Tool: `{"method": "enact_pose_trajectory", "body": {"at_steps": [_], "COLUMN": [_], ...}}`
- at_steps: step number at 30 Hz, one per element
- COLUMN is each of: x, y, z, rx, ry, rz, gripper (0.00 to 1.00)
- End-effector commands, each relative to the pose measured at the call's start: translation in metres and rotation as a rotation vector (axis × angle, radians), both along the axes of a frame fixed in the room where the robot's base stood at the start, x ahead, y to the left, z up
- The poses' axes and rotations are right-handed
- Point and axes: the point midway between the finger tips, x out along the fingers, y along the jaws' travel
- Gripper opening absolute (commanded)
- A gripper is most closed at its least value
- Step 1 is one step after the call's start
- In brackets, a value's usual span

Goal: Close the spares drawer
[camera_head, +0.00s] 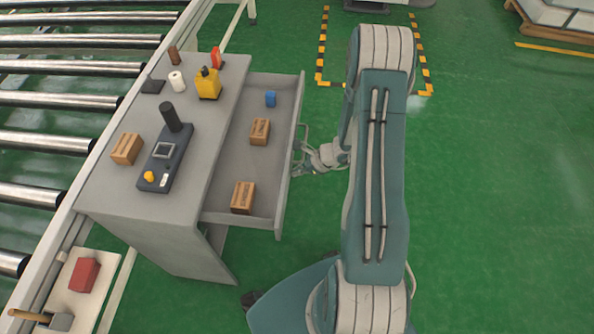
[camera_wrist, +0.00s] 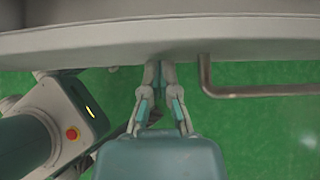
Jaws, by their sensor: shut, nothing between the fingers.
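The spares drawer (camera_head: 262,196) is pulled out from the right side of the grey cabinet (camera_head: 140,204). Inside it lie two brown boxes (camera_head: 260,131) (camera_head: 243,197) and a small blue item (camera_head: 271,98). My gripper (camera_head: 300,168) is at the drawer's outer front, by its bar handle (camera_head: 304,138). In the wrist view my gripper (camera_wrist: 158,68) is shut and empty, its tips at the drawer front (camera_wrist: 240,45). The handle (camera_wrist: 250,91) is to the right of the fingers, apart from them. Whether the tips touch the front I cannot tell.
A roller conveyor (camera_head: 70,105) runs along the left. Green floor (camera_head: 500,200) is open on the right.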

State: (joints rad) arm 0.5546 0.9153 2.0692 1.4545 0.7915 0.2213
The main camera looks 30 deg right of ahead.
Motion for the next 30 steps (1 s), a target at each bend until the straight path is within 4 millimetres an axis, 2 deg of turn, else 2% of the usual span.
{"method": "enact_pose_trajectory", "body": {"at_steps": [4,8,21,30], "x": [0.005,0.015,0.077,0.113], "y": [0.008,0.024,0.117,0.169], "z": [0.000,0.000,0.000,0.000], "rx": [0.000,0.000,0.000,0.000], "ry": [0.000,0.000,-0.002,-0.002], "rz": [0.003,0.006,0.008,0.005], "gripper": [0.00,0.00,0.00,0.00]}}
